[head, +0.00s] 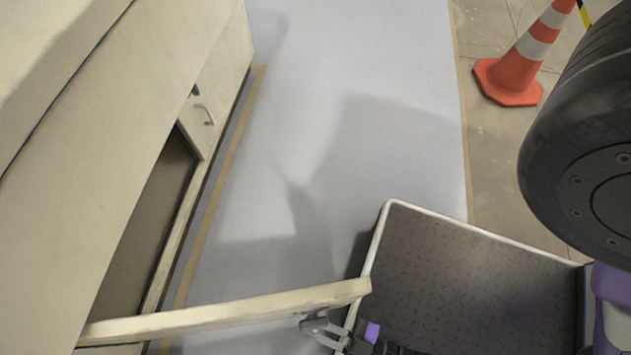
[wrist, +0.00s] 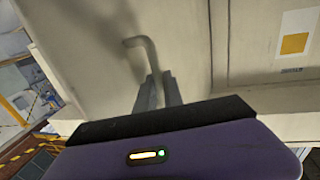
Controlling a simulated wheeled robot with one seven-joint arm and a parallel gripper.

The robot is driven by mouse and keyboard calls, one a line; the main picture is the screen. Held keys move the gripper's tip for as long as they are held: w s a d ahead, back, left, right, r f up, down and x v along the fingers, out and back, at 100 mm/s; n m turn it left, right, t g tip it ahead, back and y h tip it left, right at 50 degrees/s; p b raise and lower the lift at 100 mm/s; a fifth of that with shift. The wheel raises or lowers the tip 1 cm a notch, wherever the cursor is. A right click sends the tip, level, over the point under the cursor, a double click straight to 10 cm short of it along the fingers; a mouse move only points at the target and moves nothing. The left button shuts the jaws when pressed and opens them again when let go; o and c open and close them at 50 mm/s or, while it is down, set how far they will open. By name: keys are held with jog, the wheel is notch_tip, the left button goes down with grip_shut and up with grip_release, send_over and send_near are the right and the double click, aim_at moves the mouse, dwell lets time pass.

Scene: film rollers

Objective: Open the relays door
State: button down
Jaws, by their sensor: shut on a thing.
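A cream cabinet door (head: 225,312) stands swung out from the cabinet, seen almost edge-on in the head view. Its hinge side is at the lower left and its free edge reaches over the grey platform. Behind it the cabinet opening (head: 150,235) shows dark. My gripper (head: 322,328) is at the door's near face, close to the free edge. In the wrist view the door face (wrist: 85,40) fills much of the picture, and a bent metal handle (wrist: 146,48) runs down between my gripper's fingers (wrist: 158,92), which are shut on it. No label reading "relays" is legible.
The cream cabinet (head: 110,130) fills the left side, with a smaller handled panel (head: 205,105) beyond the opening. A grey rimmed platform (head: 455,280) lies at the lower right. An orange-white cone (head: 520,62) stands at the upper right. The pale floor (head: 360,150) between is clear.

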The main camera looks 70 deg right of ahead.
jog(key=c, duration=1.7)
grip_release()
jog(key=shift+w+a, duration=0.1)
jog(key=shift+w, duration=0.05)
jog(key=shift+c, duration=0.2)
jog(key=s+p, duration=0.1)
jog(key=s, duration=0.7)
